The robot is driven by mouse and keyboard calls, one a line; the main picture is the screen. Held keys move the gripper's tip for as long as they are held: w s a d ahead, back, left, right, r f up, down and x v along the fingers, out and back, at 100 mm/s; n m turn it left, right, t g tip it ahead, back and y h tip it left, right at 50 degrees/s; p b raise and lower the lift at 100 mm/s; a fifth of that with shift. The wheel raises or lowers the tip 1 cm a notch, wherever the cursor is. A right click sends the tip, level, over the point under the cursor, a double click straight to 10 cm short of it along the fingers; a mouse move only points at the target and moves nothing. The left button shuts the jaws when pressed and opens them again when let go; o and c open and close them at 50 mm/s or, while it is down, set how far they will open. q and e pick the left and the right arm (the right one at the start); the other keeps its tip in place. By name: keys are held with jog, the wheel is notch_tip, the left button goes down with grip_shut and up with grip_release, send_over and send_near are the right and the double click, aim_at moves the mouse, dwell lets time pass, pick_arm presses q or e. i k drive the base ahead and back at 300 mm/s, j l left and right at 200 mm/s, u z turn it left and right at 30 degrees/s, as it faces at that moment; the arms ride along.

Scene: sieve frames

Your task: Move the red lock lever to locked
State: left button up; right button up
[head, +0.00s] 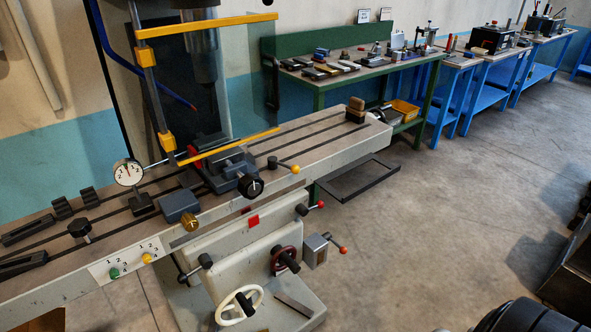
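A milling machine with a long slotted table (330,135) stands at the left and middle of the head view. A short dark lever with a red ball knob (320,204) juts from the front of the machine below the table. A second lever, with an orange-red knob (343,250), juts right from a small grey box (315,249) lower down. I cannot tell which of them is the lock lever, nor whether either is at locked. Neither of my grippers is in view.
A yellow-knobbed lever (295,169) sits by the vise (222,170). Below are a dark red handwheel (285,260) and a white handwheel (239,305). A black tray (358,182) juts out at the right. The floor (430,240) right of the machine is open.

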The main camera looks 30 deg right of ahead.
aim_at(303, 211)
jog(key=i+l, duration=0.15)
jog(key=l, duration=0.3)
jog(key=i+l, duration=0.15)
jog(key=l, duration=0.35)
jog(key=i+l, duration=0.15)
jog(key=l, duration=0.3)
jog(key=i+l, duration=0.15)
jog(key=l, duration=0.3)
jog(key=i+l, duration=0.15)
jog(key=l, duration=0.3)
jog(key=i+l, duration=0.15)
jog(key=l, duration=0.35)
jog(key=i+l, duration=0.15)
jog(key=l, duration=0.3)
jog(key=i+l, duration=0.15)
jog(key=l, duration=0.3)
jog(key=l+u, duration=0.25)
jog(key=u, duration=0.15)
jog(key=i+l+u, duration=0.1)
jog(key=l+u, duration=0.45)
jog(key=u, duration=0.25)
jog(key=l+u, duration=0.25)
jog(key=u, duration=0.15)
